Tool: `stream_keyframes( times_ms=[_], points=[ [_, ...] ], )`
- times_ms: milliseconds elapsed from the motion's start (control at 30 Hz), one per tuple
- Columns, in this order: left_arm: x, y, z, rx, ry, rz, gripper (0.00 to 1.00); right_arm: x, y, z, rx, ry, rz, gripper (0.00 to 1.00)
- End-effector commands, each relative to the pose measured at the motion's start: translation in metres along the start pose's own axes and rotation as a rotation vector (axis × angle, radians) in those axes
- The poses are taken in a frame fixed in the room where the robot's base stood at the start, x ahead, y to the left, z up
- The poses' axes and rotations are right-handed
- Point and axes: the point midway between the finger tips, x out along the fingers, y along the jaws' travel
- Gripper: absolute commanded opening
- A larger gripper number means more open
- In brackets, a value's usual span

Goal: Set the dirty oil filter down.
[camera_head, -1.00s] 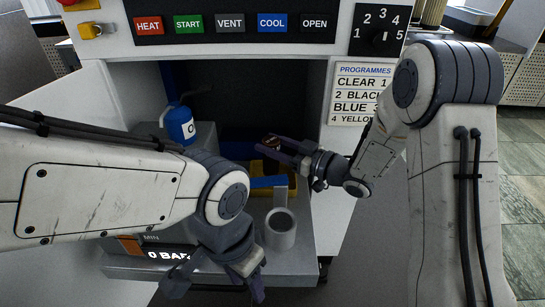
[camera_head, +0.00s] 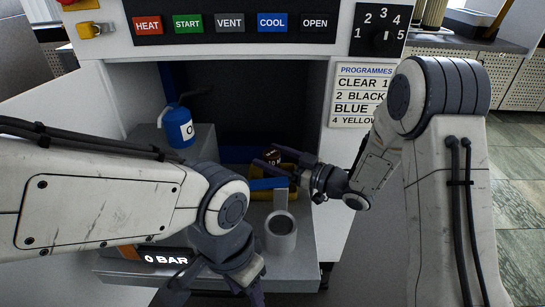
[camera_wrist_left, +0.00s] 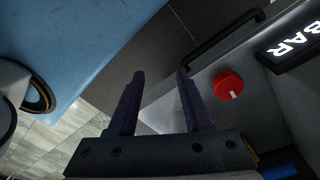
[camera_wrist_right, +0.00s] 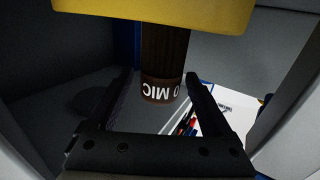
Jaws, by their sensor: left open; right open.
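My left gripper (camera_wrist_left: 158,85) is open and empty, low at the front of the bay.
A blue oil can (camera_head: 181,126) stands on a grey block at the bay's left. A grey cup (camera_head: 280,234) sits on the front ledge. A "0 BAR" display (camera_head: 166,259) and a red knob (camera_wrist_left: 228,85) are near my left gripper. The bay's side walls are close.

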Motion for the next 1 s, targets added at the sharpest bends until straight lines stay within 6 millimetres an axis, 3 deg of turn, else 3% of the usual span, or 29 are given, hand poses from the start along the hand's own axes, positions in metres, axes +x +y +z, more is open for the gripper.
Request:
stream_keyframes(
  times_ms=[167, 600, 800, 1000],
  points=[
    [-0.007, 0.001, 0.000, 0.000, 0.000, 0.000, 0.50, -0.016, 0.002, -0.004, 0.002, -0.002, 0.004, 0.84],
    [-0.025, 0.002, -0.001, 0.000, 0.000, 0.000, 0.50, -0.104, 0.001, -0.004, 0.001, 0.000, 0.004, 0.84],
    [-0.027, 0.002, -0.001, 0.000, 0.000, 0.000, 0.50, -0.119, 0.000, -0.003, 0.001, 0.000, 0.001, 0.84],
    [-0.026, 0.002, -0.001, 0.000, 0.000, 0.000, 0.50, -0.120, 0.000, -0.003, 0.000, 0.000, -0.001, 0.84]
  ],
)
